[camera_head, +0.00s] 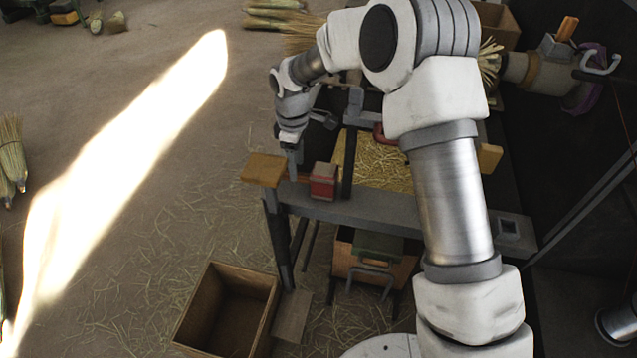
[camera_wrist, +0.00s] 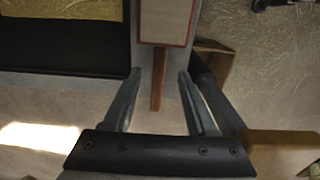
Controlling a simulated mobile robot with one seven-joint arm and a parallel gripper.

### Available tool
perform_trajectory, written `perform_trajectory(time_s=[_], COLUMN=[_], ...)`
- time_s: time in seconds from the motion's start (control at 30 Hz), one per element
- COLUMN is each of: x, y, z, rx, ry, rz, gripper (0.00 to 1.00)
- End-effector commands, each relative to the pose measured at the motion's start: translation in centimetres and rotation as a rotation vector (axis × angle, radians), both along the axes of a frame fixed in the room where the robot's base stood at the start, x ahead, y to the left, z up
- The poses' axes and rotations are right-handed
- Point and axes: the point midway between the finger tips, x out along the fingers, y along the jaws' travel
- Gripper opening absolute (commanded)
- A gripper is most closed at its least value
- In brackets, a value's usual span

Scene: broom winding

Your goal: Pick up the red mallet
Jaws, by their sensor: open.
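The red mallet's boxy head (camera_head: 323,182) sits at the near edge of the workbench in the head view, close to its left corner. In the wrist view the mallet head (camera_wrist: 166,22) shows a pale face with red edges, and its brown-red handle (camera_wrist: 158,85) runs down between my fingers. My gripper (camera_head: 291,168) points down just left of the mallet head. In the wrist view my gripper (camera_wrist: 160,74) is open, one finger on each side of the handle. I cannot tell whether either finger touches it.
The workbench (camera_head: 390,207) carries a straw-covered panel (camera_head: 375,165). A wooden block (camera_head: 263,169) lies at its left corner, close to my gripper. An open wooden crate (camera_head: 215,310) stands on the floor in front.

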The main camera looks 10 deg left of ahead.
Motion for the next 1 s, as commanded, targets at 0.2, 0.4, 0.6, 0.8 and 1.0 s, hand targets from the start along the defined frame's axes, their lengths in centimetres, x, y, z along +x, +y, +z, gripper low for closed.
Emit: perform_trajectory(time_s=[0.2,0.4,0.6,0.8,1.0], x=[0.0,0.1,0.1,0.1,0.1], y=[-0.1,-0.2,-0.1,-0.1,-0.1], z=[-1.4,-4.5,-5.6,-5.5,-5.5], rx=[-0.001,-0.001,0.000,0.000,0.000], ry=[0.001,0.002,-0.001,0.000,0.000], rz=[0.000,0.000,-0.001,-0.001,-0.001], gripper=[0.57,0.57,0.57,0.45,0.09])
